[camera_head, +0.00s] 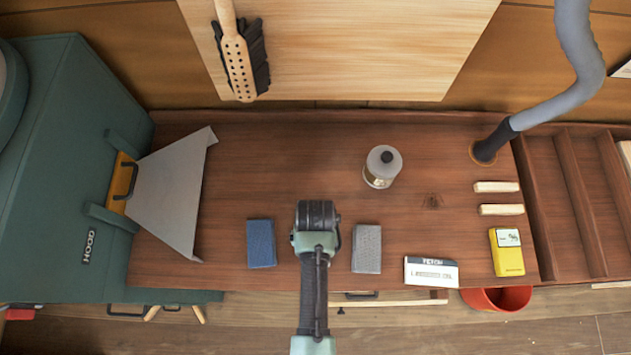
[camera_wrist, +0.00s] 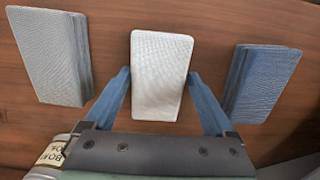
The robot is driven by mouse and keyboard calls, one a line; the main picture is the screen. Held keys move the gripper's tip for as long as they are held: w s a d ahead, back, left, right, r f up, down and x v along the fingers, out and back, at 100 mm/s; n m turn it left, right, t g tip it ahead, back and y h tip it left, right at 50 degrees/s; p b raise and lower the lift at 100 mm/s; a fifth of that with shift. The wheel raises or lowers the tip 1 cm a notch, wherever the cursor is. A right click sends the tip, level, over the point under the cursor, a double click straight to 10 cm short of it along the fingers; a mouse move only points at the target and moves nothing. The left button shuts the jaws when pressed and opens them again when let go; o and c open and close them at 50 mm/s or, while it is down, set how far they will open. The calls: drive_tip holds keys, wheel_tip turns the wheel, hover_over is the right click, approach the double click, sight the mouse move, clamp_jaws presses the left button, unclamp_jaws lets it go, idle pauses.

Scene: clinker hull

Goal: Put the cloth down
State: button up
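A white folded cloth (camera_wrist: 161,75) lies between the two blue fingers of my gripper (camera_wrist: 160,78) in the wrist view. The fingertips meet its two long sides, so the gripper looks shut on it. Whether the cloth touches the bench or hangs just above it I cannot tell. In the head view my gripper (camera_head: 317,215) is over the bench, between a blue folded cloth (camera_head: 261,244) and a grey folded cloth (camera_head: 367,249). It hides the white cloth there. In the wrist view the grey cloth (camera_wrist: 48,55) is at left and the blue cloth (camera_wrist: 262,82) at right.
A grey hose (camera_head: 580,55) comes down at right. A metal hood (camera_head: 172,195) covers the left end.

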drive_tip(key=shift+d+r, duration=0.25)
wheel_tip(320, 180, up, 12)
drive_tip(key=shift+w, duration=0.15)
idle(0.3)
drive_tip(key=shift+f, duration=0.1)
idle(0.4)
